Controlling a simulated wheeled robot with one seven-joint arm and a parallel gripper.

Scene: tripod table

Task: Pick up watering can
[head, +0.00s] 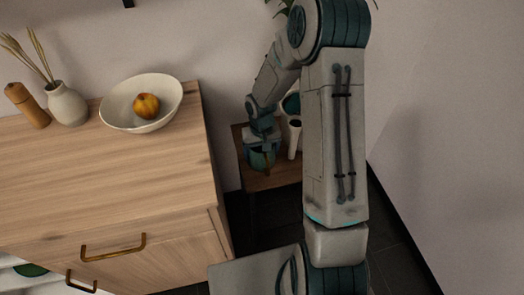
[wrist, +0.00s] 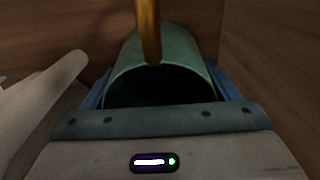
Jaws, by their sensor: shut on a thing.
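The watering can (head: 262,160) is a teal-green cylinder with a brass-coloured handle (wrist: 149,30). It is at the left part of the small wooden table (head: 270,180), below my gripper (head: 262,140). In the wrist view the can (wrist: 185,50) shows its open, dark mouth, with the handle crossing above it. My gripper is shut on the can, with a blue finger at each side of its body. The finger tips are hidden behind the can. I cannot tell whether the can touches the table top.
A white vase-like object (head: 294,138) stands close to the right of the can; a teal-rimmed pot (head: 292,103) is behind it. A wooden cabinet (head: 120,175) at left bears a white bowl (head: 125,110) with a fruit (head: 146,106), a vase (head: 68,104) and a wooden mill (head: 27,106).

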